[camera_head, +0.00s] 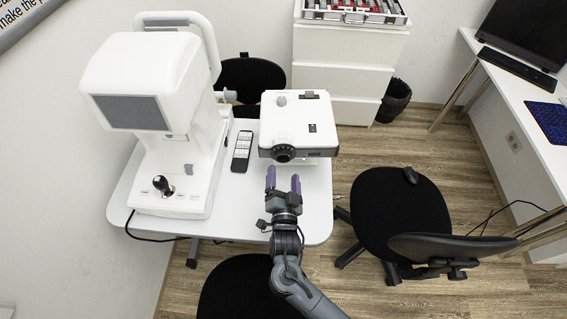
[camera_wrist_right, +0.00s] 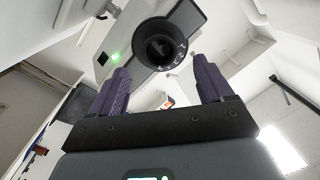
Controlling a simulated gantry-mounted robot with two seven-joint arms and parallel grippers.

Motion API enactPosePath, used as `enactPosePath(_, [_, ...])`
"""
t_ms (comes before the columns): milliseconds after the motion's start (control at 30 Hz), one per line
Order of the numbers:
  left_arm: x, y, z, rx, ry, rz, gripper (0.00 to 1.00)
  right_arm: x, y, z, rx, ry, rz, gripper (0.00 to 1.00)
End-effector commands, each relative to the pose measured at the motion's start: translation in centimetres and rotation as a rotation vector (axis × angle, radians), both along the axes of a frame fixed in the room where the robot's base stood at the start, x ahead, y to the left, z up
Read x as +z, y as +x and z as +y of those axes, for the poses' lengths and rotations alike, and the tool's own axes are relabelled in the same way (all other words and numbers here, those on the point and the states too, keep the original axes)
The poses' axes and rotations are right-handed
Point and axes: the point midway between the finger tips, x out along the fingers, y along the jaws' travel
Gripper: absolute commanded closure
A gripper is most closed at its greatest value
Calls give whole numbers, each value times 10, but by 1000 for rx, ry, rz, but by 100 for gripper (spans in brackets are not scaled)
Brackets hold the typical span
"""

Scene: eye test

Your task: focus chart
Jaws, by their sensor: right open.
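A white projector (camera_head: 300,122) with a dark front lens (camera_head: 284,153) sits on the white table. Its lens also shows large in the right wrist view (camera_wrist_right: 160,44), beside a small green light. My right gripper (camera_head: 283,178) is open, its two purple fingers just in front of the lens and pointing at the projector. In the right wrist view the fingers (camera_wrist_right: 163,88) stand apart with nothing held between them. I cannot tell whether a fingertip touches the projector. No focus chart can be made out clearly. My left gripper is not in view.
A white eye-testing machine (camera_head: 160,90) with a joystick (camera_head: 163,186) stands on the table's left. A remote (camera_head: 241,152) lies between it and the projector. The table (camera_head: 240,215) is clear at its front. Black chairs (camera_head: 395,215) stand around; drawers (camera_head: 345,75) stand behind.

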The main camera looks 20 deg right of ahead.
Motion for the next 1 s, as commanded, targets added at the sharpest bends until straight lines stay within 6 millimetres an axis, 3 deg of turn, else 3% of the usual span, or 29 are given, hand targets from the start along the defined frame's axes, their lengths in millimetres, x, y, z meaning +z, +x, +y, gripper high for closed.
enactPosePath(100, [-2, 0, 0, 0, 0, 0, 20, 0, 19, -7, 1, -3, -2, 20])
enactPosePath(333, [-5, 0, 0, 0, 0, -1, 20, 0, 43, -16, 0, -1, -1, 20])
enactPosePath(800, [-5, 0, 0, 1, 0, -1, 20, 0, 52, -19, 1, -1, 1, 20])
enactPosePath(1000, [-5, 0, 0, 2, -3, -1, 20, 0, 51, -19, 1, -1, 1, 51])
